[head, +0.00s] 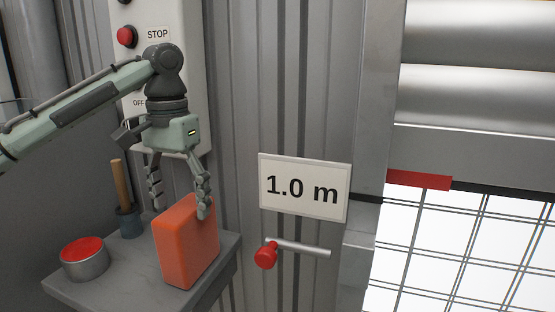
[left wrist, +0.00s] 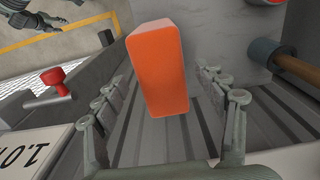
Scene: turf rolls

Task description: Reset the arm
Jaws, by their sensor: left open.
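My left gripper (head: 180,190) comes in from the left in the head view and points down, with its fingers apart. An orange block (head: 187,241) stands upright on a small grey shelf (head: 110,296) just below the gripper. One finger overlaps the block's top right edge in the head view; I cannot tell whether it touches. In the left wrist view the orange block (left wrist: 158,68) shows between the two spread fingers (left wrist: 165,112), with gaps on both sides.
A round tin with a red top (head: 84,258) and a wooden-handled tool (head: 121,190) share the shelf. A control box with a red STOP button (head: 127,37) hangs behind the arm. A "1.0 m" sign (head: 304,188) and a red-knobbed lever (head: 267,255) are on the right.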

